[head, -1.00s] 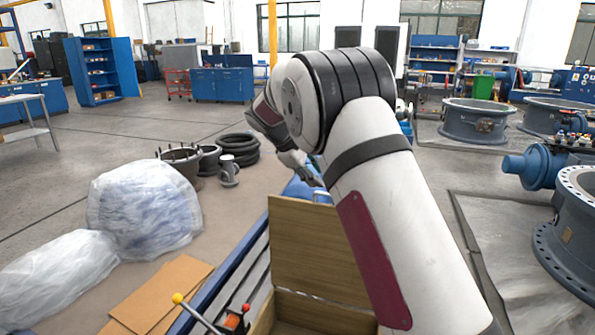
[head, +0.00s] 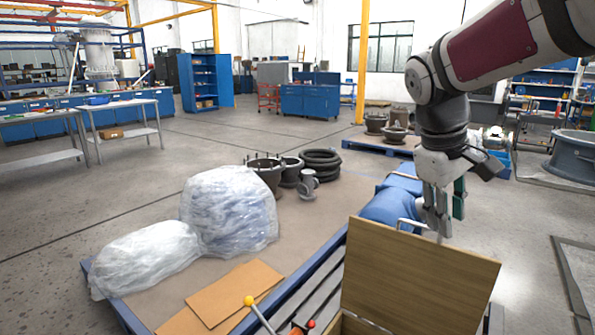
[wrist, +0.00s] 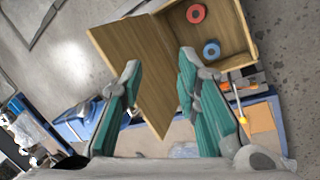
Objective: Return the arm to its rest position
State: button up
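My gripper (head: 441,222) hangs at the right of the head view, fingers pointing down, behind and above the raised panel of a wooden box (head: 415,278). My arm reaches in from the upper right corner and bends down at the elbow. In the wrist view my gripper (wrist: 158,66) shows two teal-padded fingers spread apart with nothing between them. The wooden box (wrist: 232,30) lies beyond the fingertips there. It holds a red ring (wrist: 196,13) and a blue ring (wrist: 211,49).
A blue-edged bench or pallet (head: 215,285) carries plastic-wrapped bundles (head: 228,212), cardboard sheets (head: 233,290) and black rings (head: 321,163). A lever with a yellow knob (head: 249,300) stands near the box. Blue rounded equipment (head: 392,205) is close behind my gripper.

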jog(key=s+a+f+m+y, duration=0.1)
jog(key=s+a+f+m, duration=0.1)
jog(key=s, duration=0.8)
jog(key=s+a+f+m+y, duration=0.1)
jog(key=s+a+f+y, duration=0.15)
jog(key=s, duration=0.65)
jog(key=s+a+f+m, duration=0.2)
jog(key=s+f, duration=0.1)
jog(key=s, duration=0.7)
notch_tip(320, 180, up, 14)
jog(key=t+p, duration=0.2)
jog(key=p, duration=1)
jog(key=shift+w+r+t, duration=0.2)
jog(key=shift+w+t, duration=0.1)
jog(key=shift+t, duration=0.1)
